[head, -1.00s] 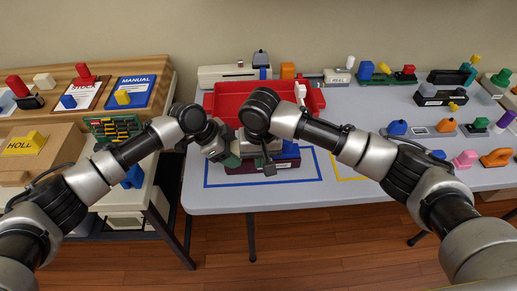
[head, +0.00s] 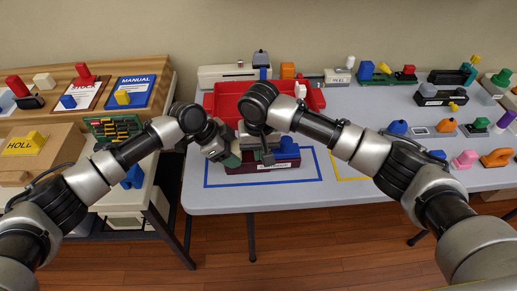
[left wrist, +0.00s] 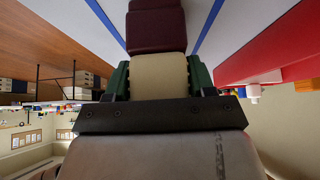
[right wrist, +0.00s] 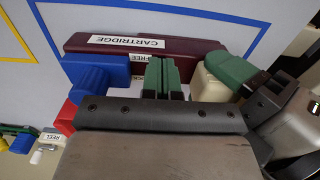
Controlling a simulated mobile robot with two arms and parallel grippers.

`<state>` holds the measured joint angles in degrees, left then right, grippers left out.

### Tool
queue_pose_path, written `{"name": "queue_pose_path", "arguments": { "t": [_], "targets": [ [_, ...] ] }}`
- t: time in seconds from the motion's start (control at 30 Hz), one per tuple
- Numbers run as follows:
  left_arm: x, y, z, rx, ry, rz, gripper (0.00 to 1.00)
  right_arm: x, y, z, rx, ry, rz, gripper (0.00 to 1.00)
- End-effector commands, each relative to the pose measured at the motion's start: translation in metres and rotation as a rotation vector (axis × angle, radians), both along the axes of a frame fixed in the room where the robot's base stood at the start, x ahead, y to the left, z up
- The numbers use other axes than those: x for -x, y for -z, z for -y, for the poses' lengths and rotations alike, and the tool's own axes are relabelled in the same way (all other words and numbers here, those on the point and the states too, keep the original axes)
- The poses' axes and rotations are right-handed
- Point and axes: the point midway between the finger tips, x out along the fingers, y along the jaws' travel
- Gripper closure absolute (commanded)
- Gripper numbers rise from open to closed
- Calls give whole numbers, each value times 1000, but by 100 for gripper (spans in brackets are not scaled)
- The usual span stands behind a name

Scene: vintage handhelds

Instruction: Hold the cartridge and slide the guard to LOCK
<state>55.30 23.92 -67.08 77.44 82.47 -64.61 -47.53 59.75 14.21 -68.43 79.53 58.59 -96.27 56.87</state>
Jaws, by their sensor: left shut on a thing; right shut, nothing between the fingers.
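The maroon cartridge base (head: 262,169), labelled CARTRIDGE in the right wrist view (right wrist: 128,42), stands inside the blue outline on the table. My left gripper (left wrist: 158,78) is shut on the cream block (left wrist: 159,74) at one end of it. A blue block (right wrist: 98,73), which looks like the guard, sits on the other end and also shows in the head view (head: 287,145). My right gripper (right wrist: 161,75) is shut and empty, its green fingertips between the blue and cream blocks, by a partly hidden label that seems to read FREE. Contact with the blue block is not clear.
A red tray (head: 313,100) lies close behind the cartridge. A table with a cardboard box (head: 38,152) stands at the left. Several coloured items, including an orange piece (head: 497,157), fill the right side. The table front near the yellow outline is clear.

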Motion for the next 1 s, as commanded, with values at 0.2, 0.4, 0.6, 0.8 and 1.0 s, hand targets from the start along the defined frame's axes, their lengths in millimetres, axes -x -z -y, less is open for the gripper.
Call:
{"name": "queue_pose_path", "arguments": {
  "t": [0.2,0.4,0.6,0.8,1.0],
  "targets": [
    [2,5,-1,-7,1,-8,98,9,2,0,1,0,-2,100],
    [2,5,-1,-7,0,-9,98,11,-5,0,-1,0,0,100],
    [2,6,-1,-7,0,-9,98,11,-21,0,-1,-1,0,100],
    [2,6,-1,-7,0,-10,98,11,-37,0,-1,0,0,100],
    [2,6,-1,-8,0,-10,98,11,-53,0,-1,0,0,100]
  ]
}}
